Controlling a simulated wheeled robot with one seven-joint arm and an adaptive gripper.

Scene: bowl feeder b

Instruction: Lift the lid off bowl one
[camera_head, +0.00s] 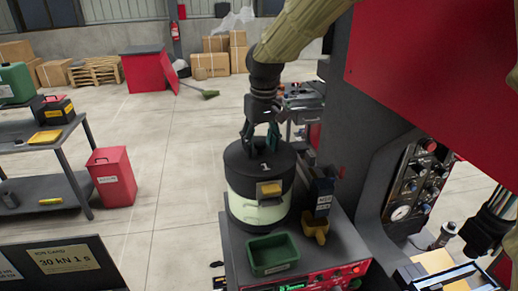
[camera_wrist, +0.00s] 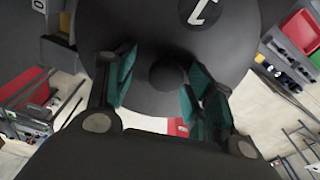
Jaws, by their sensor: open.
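Bowl one (camera_head: 257,207) is a pale round bowl with dark bands, standing on a grey machine top. Its dark round lid (camera_head: 245,161) is marked with a white 1 and sits on the bowl. The lid (camera_wrist: 225,50) fills much of the wrist view, with a round dark knob (camera_wrist: 166,75) near the middle. My gripper (camera_head: 262,140) is above the lid, pointing down. In the wrist view my gripper (camera_wrist: 160,88) is open, with teal finger pads on either side of the knob. I cannot tell whether the pads touch it.
A green bin (camera_head: 273,254) stands in front of the bowl. A dark unit with a yellow scoop (camera_head: 315,228) is close at its right. A large red and grey machine (camera_head: 435,70) is farther right. Open floor (camera_head: 180,180) lies to the left.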

